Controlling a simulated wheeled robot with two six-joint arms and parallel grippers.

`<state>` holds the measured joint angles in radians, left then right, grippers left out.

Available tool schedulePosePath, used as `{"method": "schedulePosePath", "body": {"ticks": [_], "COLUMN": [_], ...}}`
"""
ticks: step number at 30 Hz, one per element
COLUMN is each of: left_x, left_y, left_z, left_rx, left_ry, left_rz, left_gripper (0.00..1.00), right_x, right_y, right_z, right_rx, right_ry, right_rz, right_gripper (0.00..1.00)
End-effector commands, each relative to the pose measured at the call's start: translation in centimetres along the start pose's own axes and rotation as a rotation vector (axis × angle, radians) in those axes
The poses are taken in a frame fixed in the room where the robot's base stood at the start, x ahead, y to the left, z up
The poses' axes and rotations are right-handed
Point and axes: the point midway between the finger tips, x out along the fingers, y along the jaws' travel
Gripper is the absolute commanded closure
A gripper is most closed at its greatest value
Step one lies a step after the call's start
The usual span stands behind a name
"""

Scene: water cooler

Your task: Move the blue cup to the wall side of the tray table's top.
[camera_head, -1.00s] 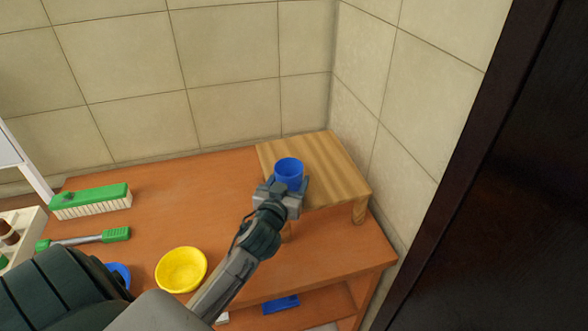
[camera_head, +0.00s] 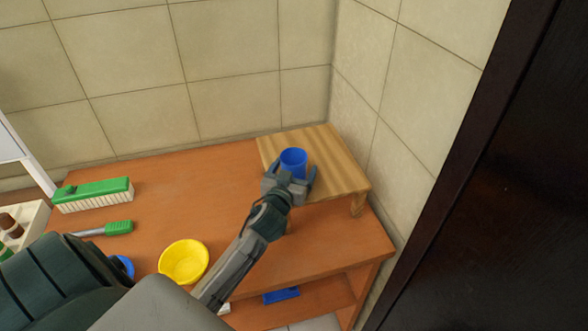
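The blue cup (camera_head: 293,160) is upright at the near-left part of the top of the small wooden tray table (camera_head: 338,168). My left gripper (camera_head: 292,174) reaches in from the front left, just in front of the cup. Its fingers are spread on either side of the cup's lower part, and a gap shows beside the right finger. The cup's base is partly hidden by the gripper. My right gripper is not in view.
The tray table stands on an orange-brown bench (camera_head: 190,205) in a tiled wall corner. A yellow bowl (camera_head: 183,261), a green brush (camera_head: 93,194) and a green-handled tool (camera_head: 118,227) lie to the left. The tray table's back and right areas are clear.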

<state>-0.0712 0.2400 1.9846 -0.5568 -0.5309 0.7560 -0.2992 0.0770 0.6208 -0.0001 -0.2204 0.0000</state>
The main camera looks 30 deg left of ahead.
Motion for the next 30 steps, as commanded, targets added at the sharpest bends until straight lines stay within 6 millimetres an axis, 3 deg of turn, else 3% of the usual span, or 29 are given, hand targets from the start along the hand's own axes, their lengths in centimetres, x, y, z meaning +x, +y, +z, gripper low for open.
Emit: {"method": "schedulePosePath", "body": {"ticks": [11, 19, 24, 30], "left_x": [-0.8, -5.5, -8.7, -10.6], "left_y": [0.0, -0.1, -0.1, -0.1], "left_z": [0.3, 0.2, -0.1, -0.3], "left_rx": [0.0, 0.0, -0.001, 0.0], "left_ry": [0.001, 0.002, 0.0, 0.0], "left_rz": [0.0, 0.002, 0.001, 0.0], "left_gripper": [0.17, 0.17, 0.17, 0.17], "right_x": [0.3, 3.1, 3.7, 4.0], "right_y": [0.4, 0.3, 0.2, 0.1], "right_z": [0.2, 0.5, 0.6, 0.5], "right_rx": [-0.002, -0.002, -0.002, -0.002], "right_ry": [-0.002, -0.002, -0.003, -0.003], "right_rz": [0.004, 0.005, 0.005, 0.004], "right_gripper": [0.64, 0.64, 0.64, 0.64]}}
